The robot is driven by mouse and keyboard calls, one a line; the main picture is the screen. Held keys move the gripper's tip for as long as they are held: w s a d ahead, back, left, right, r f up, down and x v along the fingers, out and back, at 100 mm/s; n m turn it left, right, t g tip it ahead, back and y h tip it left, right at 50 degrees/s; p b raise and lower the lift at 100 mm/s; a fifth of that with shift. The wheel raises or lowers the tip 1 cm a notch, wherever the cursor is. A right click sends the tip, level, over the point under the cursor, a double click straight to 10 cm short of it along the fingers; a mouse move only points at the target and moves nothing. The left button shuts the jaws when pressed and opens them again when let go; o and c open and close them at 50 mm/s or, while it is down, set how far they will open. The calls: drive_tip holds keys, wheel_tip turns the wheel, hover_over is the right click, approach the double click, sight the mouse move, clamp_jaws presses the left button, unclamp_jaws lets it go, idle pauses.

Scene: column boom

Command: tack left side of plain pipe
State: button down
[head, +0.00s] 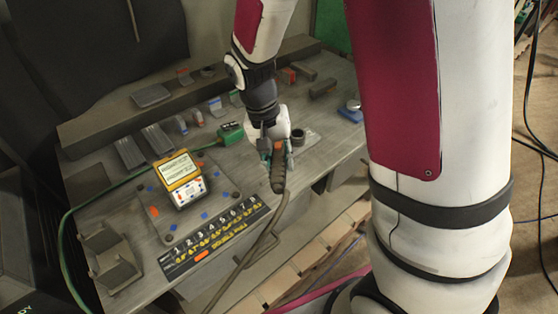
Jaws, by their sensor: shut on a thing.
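My gripper (276,150) is at the right part of the grey workbench (310,165). It is shut on a dark welding torch (278,178) with an orange part on its body. A thick brown-grey cable (262,238) runs from the torch down over the bench's front edge. A short dark ring (298,137), possibly the plain pipe, stands on the bench just right of my gripper. My gripper and the torch are close beside it; I cannot tell whether they touch. The torch's tip is too small to make out, and no tack shows.
A yellow-framed device (180,178) stands on a plate at left. A number strip (212,236) lies along the front. A green clamp (231,133) with a green cable (110,194) lies behind. Metal pieces (157,138) line the back. A grey bracket (112,262) stands front left.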

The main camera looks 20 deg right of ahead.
drive_tip(key=shift+w+d+f, duration=0.25)
drive_tip(key=shift+f, duration=0.25)
drive_tip(key=shift+r, duration=0.1)
idle(2.5)
drive_tip(key=shift+s+a+r+p, duration=0.3)
drive_tip(key=shift+r+p, duration=0.6)
drive_tip(key=shift+r, duration=0.5)
drive_tip(key=shift+s+a+r+p, duration=0.35)
drive_tip(key=shift+r+p, duration=0.55)
drive_tip(key=shift+r, duration=0.45)
drive_tip(key=shift+s+a+r+p, duration=0.3)
drive_tip(key=shift+r+p, duration=0.6)
drive_tip(key=shift+r, duration=0.5)
drive_tip(key=shift+w, duration=0.1)
